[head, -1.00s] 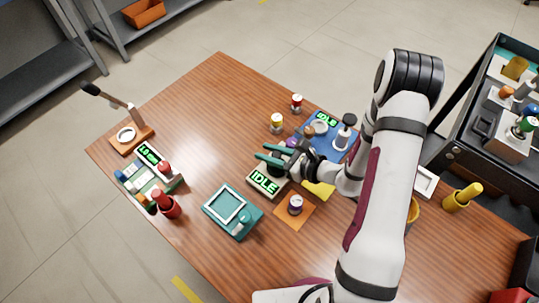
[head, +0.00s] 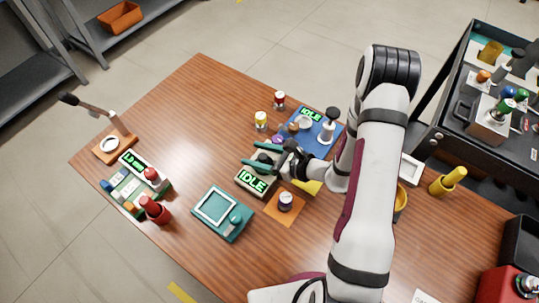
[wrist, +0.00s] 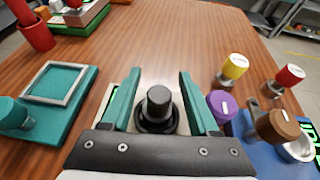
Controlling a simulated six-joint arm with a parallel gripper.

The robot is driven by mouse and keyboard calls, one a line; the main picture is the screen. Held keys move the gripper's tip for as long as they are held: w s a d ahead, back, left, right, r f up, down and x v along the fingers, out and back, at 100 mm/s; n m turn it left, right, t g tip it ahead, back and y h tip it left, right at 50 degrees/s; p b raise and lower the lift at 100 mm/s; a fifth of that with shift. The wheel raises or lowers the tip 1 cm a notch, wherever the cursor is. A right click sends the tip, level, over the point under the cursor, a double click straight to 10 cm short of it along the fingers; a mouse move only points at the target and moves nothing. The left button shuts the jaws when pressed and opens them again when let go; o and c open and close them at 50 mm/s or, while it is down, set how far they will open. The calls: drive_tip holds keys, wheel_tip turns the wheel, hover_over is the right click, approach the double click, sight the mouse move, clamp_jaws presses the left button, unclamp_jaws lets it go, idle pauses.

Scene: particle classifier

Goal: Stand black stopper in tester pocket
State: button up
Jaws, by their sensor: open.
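The black stopper (wrist: 158,103) stands upright between my fingers in the wrist view, with a wide dark ring around its foot. In the head view its dark top (head: 265,157) shows between the fingers. It is over the beige tester (head: 241,178), whose display reads IDLE. I cannot tell how deep it sits in the pocket. My gripper (wrist: 160,82) is open, with one teal finger on each side of the stopper and a visible gap to each. In the head view my gripper (head: 251,155) reaches in from the right, low over the tester.
A teal device (head: 222,213) stands left of the tester. A blue tray (head: 322,138) with several pieces is behind right. Yellow (head: 261,120) and red (head: 279,100) pieces stand behind.

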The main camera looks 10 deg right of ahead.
drive_tip(key=v, duration=1)
drive_tip(key=s+a+r+n+g+h, duration=0.1)
drive_tip(key=s+a+r+n+g, duration=0.9)
drive_tip(key=s+r+n, duration=0.3)
drive_tip(key=s+d+r+n+t+h, duration=0.1)
drive_tip(key=s+d+n+h, duration=0.4)
drive_tip(key=s+n+h, duration=0.1)
drive_tip(key=shift+s+r+n+h, duration=0.25)
drive_tip(key=shift+n+h, duration=0.45)
drive_tip(key=shift+n, duration=0.1)
